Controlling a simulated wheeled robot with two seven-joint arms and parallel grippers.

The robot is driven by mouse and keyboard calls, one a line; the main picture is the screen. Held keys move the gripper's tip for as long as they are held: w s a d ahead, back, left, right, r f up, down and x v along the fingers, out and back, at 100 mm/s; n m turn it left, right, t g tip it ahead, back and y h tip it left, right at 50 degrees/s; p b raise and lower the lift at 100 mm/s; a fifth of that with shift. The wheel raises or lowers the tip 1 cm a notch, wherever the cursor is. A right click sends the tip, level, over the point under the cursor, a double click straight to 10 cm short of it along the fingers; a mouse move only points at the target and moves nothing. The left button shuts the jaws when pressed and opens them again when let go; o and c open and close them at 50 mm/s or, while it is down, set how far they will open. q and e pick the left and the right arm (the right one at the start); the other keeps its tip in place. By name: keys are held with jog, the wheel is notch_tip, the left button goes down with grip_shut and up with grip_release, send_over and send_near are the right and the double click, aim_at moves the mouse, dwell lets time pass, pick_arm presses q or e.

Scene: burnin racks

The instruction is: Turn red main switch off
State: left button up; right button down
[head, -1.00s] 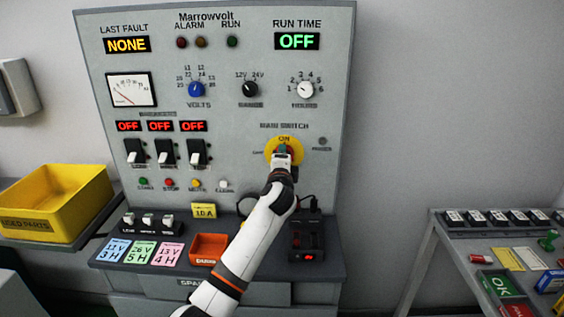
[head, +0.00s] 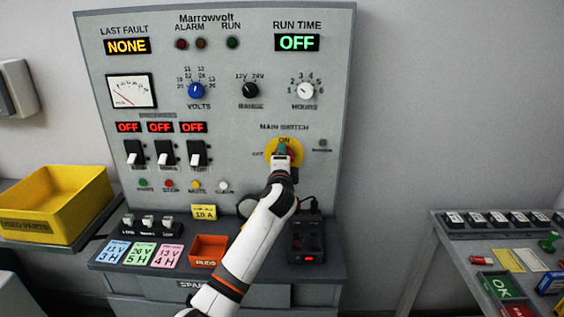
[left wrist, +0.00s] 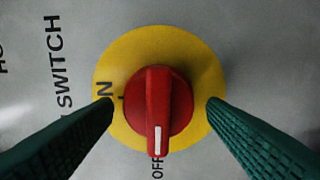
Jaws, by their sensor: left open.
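The red main switch (left wrist: 158,108) is a rotary knob on a round yellow plate (left wrist: 120,60). In the left wrist view its white mark points down at the OFF label; the ON label is at the left. In the head view the yellow plate (head: 271,147) is on the panel's right side, with the knob mostly hidden by my gripper. My left gripper (head: 283,153) is open in front of it. In the left wrist view its green fingers (left wrist: 160,104) stand on both sides of the knob, with gaps, apart from it.
The grey panel (head: 330,60) carries dials, breaker switches and displays; RUN TIME reads OFF. Below are an orange bin (head: 208,251) and a black device with a cable (head: 307,240). A yellow bin (head: 62,203) stands left, a side table (head: 450,258) right.

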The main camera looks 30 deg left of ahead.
pick_arm(q)
jog(key=b+v, duration=0.1)
jog(key=v, duration=1.1)
jog(key=shift+b, duration=0.4)
jog(key=shift+a, duration=0.1)
